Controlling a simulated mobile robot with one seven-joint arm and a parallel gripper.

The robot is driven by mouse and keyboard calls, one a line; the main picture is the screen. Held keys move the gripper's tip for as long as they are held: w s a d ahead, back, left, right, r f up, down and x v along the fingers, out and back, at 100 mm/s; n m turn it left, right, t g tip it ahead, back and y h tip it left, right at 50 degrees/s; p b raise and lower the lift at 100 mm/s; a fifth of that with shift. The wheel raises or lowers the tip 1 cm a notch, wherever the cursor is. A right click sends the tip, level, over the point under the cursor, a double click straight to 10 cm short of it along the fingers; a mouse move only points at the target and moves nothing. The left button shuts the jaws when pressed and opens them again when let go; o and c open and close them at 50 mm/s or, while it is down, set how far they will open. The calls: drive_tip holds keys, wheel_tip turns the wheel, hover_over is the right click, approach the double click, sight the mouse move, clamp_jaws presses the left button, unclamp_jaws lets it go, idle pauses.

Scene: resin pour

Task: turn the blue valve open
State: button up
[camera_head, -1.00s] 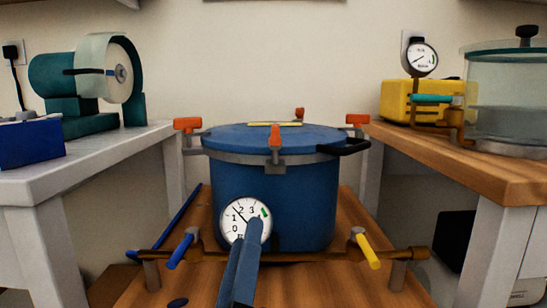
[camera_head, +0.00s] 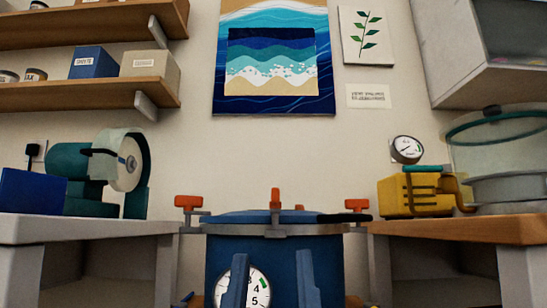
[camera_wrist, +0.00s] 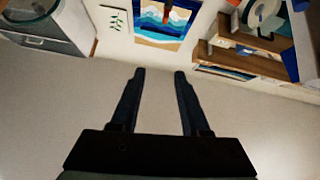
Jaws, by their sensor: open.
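The blue valve (camera_head: 182,300) shows only as a small piece at the bottom edge of the head view, left of the gauge; how it is turned cannot be told. The blue pressure pot (camera_head: 340,262) stands behind it with its lid on. A round white gauge (camera_head: 262,284) on the pot front is partly covered by my fingers. My gripper (camera_head: 271,253) is open and empty in front of the pot, right of the blue valve and higher. In the wrist view its two fingers (camera_wrist: 160,71) are apart with nothing between them, and the valve is not seen.
Orange clamps (camera_head: 188,202) stand around the pot lid. A grinder-like machine (camera_head: 122,165) is on the left bench, and a yellow pump (camera_head: 410,200) and a glass chamber (camera_head: 500,150) are on the right bench. Shelves (camera_head: 90,95) and a painting (camera_head: 272,105) hang above.

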wheel_tip(320, 180, up, 14)
drive_tip(key=s+m+p, duration=0.1)
drive_tip(key=p, duration=1.2)
drive_tip(key=shift+s+t, duration=0.2)
drive_tip(key=shift+t, duration=0.1)
